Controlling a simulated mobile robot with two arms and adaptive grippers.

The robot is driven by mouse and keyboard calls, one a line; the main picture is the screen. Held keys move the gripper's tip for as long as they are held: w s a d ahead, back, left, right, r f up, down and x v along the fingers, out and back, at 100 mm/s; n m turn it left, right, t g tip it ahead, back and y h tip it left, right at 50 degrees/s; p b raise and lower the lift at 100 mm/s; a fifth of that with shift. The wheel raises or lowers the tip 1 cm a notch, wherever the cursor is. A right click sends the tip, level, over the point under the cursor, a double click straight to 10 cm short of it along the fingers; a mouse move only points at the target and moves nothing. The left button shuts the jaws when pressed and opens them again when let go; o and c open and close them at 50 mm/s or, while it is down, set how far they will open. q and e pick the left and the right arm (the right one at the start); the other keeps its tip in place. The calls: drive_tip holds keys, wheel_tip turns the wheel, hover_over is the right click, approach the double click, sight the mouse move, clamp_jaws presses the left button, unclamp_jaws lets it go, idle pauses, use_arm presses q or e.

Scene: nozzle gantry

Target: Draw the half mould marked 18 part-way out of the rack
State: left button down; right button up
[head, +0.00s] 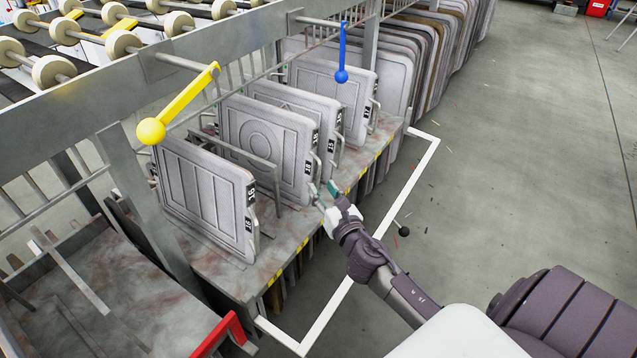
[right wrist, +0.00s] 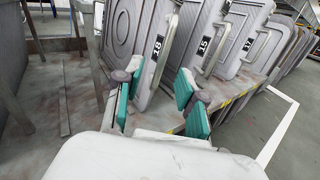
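The half mould marked 18 (head: 262,145) is a grey plate with a raised ring, standing upright in the rack (head: 285,253) behind the nearest mould. Its black 18 label (right wrist: 157,46) and a silver handle on its edge show in the right wrist view. My right gripper (head: 323,190) is at the rack's front edge, close to this handle. In the right wrist view its teal fingers (right wrist: 160,88) are spread, with the mould's edge and handle ahead between them. I cannot tell whether they touch. My left gripper is not in view.
A striped mould (head: 203,195) stands nearest, left of the ring mould. The mould marked 15 (right wrist: 206,42) and several others stand behind. Yellow (head: 180,108) and blue (head: 342,55) levers hang from the frame. The floor (head: 500,150) to the right is mostly clear.

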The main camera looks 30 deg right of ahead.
sight(318, 183)
drive_tip(key=shift+b+x, duration=0.3)
drive_tip(key=shift+x, duration=1.7)
clamp_jaws()
